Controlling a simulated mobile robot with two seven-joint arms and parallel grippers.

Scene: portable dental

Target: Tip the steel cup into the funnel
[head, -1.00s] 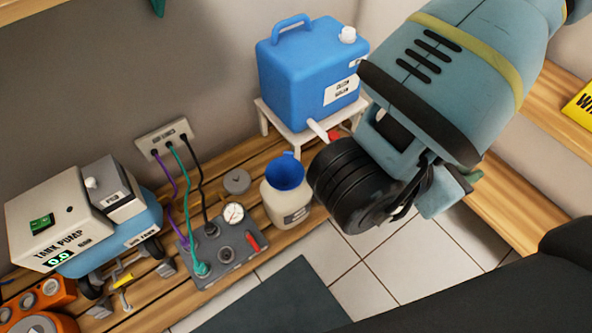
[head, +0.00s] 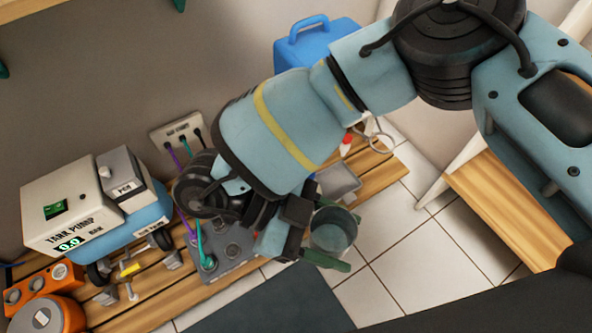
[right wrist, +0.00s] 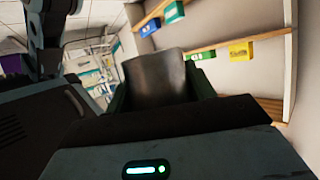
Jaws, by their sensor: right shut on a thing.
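The steel cup (head: 333,238) is a grey metal cup in the head view, its open mouth facing up toward the camera. My right gripper (head: 340,243) is shut on it, with a green finger on either side of the cup. The cup also shows in the right wrist view (right wrist: 157,78), between the green fingers. I cannot tell what is in the cup. The blue funnel and the bottle under it are hidden behind my right arm in the head view. My left gripper is not in view.
A tank pump (head: 68,215) and a grey panel (head: 232,248) with hoses stand on the wooden slatted bench. A grey tray (head: 341,184) lies near the bench edge. The blue water container (head: 312,45) is partly hidden by my arm. Tiled floor (head: 400,235) is open right of the cup.

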